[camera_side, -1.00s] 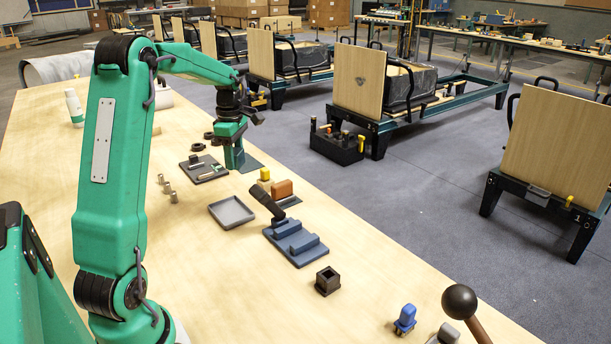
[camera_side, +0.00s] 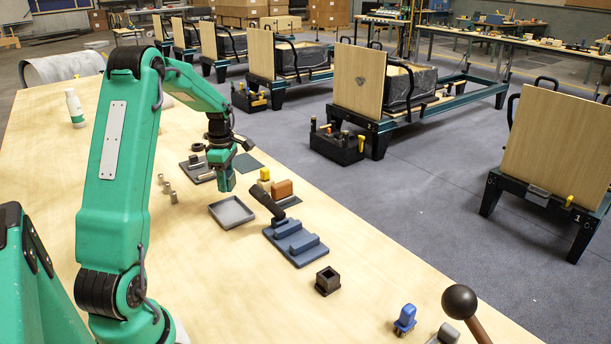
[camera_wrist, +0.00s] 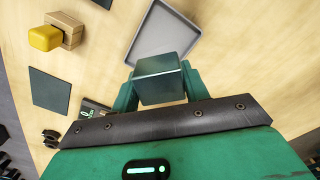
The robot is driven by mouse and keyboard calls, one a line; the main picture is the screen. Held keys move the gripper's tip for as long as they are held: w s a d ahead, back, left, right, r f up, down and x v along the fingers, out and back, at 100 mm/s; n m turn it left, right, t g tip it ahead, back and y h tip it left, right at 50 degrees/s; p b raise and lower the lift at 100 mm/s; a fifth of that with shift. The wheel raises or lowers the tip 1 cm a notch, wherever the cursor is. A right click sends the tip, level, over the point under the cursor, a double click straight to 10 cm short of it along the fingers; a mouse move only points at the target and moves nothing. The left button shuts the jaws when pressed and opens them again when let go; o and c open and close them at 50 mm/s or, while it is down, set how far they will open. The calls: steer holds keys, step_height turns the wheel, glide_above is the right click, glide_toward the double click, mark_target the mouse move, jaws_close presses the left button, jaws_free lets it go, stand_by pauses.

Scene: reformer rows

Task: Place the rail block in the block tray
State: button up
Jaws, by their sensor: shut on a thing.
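The rail block (camera_wrist: 160,78) is a dark grey-green block, gripped between my green fingers in the wrist view. In the side view I cannot make it out clearly at the fingertips. My gripper (camera_side: 225,186) is shut on it and stands close behind the block tray. The block tray (camera_side: 231,212) is a shallow, light grey, square tray with a low rim, empty where I can see it. It also shows in the wrist view (camera_wrist: 165,35), just beyond the held block at the top. The height of the block over the table is hard to tell.
A dark flat mat (camera_side: 247,162) lies behind my gripper. A yellow-topped wooden piece (camera_side: 265,178) and an orange-brown block (camera_side: 282,189) are to the right. A blue fixture (camera_side: 295,243) with a black handle stands front right of the tray.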

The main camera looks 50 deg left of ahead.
mark_target(231, 213)
steer(key=shift+f, duration=4.4)
steer(key=shift+f, duration=0.2)
steer(key=o, duration=1)
steer(key=shift+r, duration=0.15)
step_height(231, 213, up, 12)
steer(key=shift+r, duration=0.1)
